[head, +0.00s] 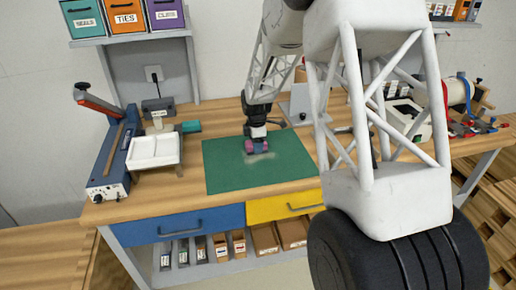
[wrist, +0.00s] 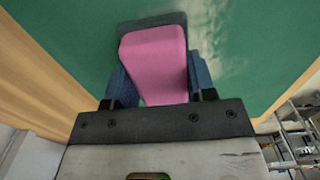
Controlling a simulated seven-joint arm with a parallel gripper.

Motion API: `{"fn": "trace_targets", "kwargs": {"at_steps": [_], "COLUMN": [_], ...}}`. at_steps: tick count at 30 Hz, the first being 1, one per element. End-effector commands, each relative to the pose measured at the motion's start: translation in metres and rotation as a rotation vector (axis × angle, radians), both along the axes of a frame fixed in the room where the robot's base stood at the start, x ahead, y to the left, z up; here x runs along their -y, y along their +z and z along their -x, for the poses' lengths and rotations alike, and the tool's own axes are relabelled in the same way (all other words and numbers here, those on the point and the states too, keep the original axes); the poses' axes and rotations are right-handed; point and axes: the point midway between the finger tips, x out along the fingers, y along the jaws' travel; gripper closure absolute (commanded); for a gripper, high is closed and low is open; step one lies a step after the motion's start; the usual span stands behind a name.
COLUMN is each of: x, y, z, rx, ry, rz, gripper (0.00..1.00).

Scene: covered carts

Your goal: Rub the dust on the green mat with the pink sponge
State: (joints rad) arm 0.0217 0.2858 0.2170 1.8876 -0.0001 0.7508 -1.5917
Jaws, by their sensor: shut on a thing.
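The green mat (head: 225,172) lies on the wooden workbench. A pale dust smear (head: 262,157) shows on its upper middle part, and in the wrist view the dust (wrist: 222,50) lies just right of the sponge. My gripper (head: 256,140) is over the mat, shut on the pink sponge (head: 257,147). In the wrist view the sponge (wrist: 155,62) sits between the two blue fingers. The sponge is at the mat surface beside and partly over the dust; I cannot tell whether it touches. Any dust under the sponge is hidden.
A white tray (head: 154,150) and a blue sealer-like device (head: 112,155) stand left of the mat. White equipment and a spool (head: 459,92) are at the right. My own arm hides part of the bench's right side.

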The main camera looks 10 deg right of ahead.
Motion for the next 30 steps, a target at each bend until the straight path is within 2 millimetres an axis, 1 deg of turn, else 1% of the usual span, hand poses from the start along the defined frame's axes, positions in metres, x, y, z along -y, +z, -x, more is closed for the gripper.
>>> {"fn": "trace_targets", "kwargs": {"at_steps": [1, 2, 5, 6, 11, 30], "x": [0.000, 0.000, 0.000, 0.005, 0.020, 0.020], "y": [-0.004, 0.000, -0.002, -0.003, -0.003, -0.003], "z": [-0.004, -0.007, -0.016, -0.015, -0.014, 0.043], "rx": [-0.002, 0.001, -0.002, -0.002, -0.002, -0.001], "ry": [0.000, 0.000, 0.000, -0.002, -0.001, 0.000], "rz": [0.000, 0.000, 0.000, 0.000, 0.000, 0.000], "gripper": [0.68, 0.68, 0.68, 0.68, 0.68, 0.68]}}
